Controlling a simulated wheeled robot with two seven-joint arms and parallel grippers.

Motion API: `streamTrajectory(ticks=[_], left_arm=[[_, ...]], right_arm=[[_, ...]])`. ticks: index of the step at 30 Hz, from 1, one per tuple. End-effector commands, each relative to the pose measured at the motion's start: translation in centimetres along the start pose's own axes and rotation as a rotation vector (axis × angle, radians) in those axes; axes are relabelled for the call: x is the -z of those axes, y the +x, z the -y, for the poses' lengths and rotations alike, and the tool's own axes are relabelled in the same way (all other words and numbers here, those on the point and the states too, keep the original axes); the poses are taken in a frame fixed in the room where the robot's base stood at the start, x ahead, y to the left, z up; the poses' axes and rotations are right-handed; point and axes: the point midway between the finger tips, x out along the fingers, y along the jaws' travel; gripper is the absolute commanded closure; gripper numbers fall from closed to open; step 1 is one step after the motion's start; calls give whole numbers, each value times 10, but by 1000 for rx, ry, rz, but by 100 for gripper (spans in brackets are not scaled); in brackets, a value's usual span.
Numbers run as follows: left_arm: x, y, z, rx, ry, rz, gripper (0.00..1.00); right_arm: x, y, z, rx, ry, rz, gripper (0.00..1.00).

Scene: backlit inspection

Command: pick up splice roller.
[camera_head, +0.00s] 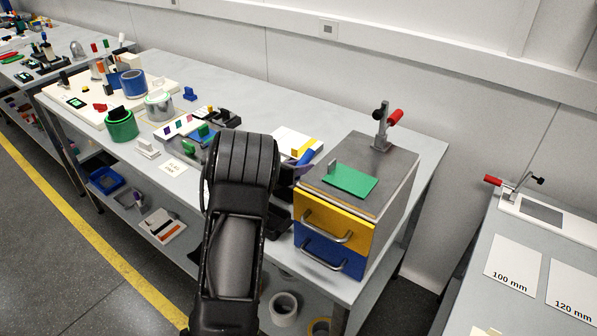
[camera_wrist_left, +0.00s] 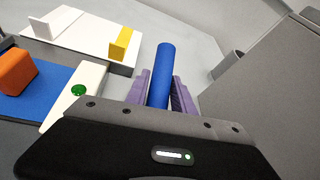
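The blue rod-shaped piece (camera_wrist_left: 162,75), which I take to be the splice roller, lies between the two purple fingers of my left gripper (camera_wrist_left: 161,92) in the left wrist view. The fingers look close against both its sides, and its far end sticks out past them. In the head view the blue piece (camera_head: 301,158) shows just right of my black left arm, beside the drawer box. The left gripper (camera_head: 288,172) is mostly hidden there behind my own wrist. My right gripper is in neither view.
The drawer box (camera_head: 404,190) with yellow and blue fronts stands close right of the gripper, with a green plate (camera_head: 349,181) and a toggle clamp (camera_head: 382,125) on top. A white block with a yellow piece (camera_head: 303,145) lies just behind. Tape rolls and small parts crowd the left.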

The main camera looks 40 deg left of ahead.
Motion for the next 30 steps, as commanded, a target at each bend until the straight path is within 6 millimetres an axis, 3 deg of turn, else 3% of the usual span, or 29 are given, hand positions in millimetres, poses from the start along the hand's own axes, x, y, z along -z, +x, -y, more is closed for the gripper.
streamTrajectory(ticks=[10, 23, 30], left_arm=[[0, 0, 0, 0, 0, 0, 100], [-2, 0, 0, 0, 1, 2, 100], [-24, -9, 4, 0, 1, 6, 100]], right_arm=[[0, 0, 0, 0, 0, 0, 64], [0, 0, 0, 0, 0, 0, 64], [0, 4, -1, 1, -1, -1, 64]])
